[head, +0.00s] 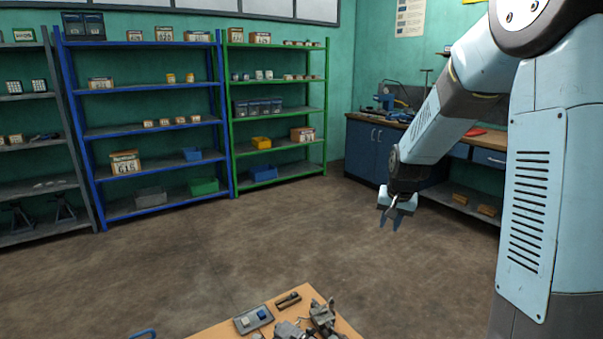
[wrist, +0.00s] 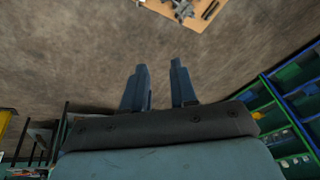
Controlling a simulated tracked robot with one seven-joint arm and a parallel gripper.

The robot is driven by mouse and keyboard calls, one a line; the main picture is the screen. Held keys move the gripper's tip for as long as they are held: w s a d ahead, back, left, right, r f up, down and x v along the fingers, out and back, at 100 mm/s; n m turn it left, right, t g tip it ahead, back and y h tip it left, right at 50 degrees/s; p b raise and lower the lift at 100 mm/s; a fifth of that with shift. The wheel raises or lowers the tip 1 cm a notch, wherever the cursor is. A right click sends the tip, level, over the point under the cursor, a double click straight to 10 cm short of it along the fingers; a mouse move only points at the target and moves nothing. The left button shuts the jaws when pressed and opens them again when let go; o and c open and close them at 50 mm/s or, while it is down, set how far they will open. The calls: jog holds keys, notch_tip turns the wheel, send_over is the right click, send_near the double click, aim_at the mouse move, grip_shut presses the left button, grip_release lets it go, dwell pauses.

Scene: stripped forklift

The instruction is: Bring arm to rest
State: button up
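My gripper (head: 390,222) hangs at the end of my arm on the right side of the head view, pointing down over bare floor. The wrist view shows its two blue fingers (wrist: 160,88) apart with nothing between them. It is open and empty, and touches nothing. My arm is bent at the elbow, with its forearm slanting down and left from the upper right.
A wooden table (head: 315,292) with a grey tray (head: 254,319) and metal parts is at the bottom. A blue shelf (head: 150,130), a green shelf (head: 280,110) and a grey shelf (head: 40,140) line the wall. A workbench (head: 375,150) stands behind my arm. The floor between is clear.

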jog(key=s+r+n+t, duration=0.1)
jog(key=s+r+n, duration=0.1)
jog(key=s+r, duration=1.2)
jog(key=s+a+r+n, duration=0.1)
jog(key=s, duration=1.5)
jog(key=shift+s+r+n+t, duration=0.25)
jog(key=shift+r+n+t, duration=0.05)
jog(key=shift+r+t, duration=0.1)
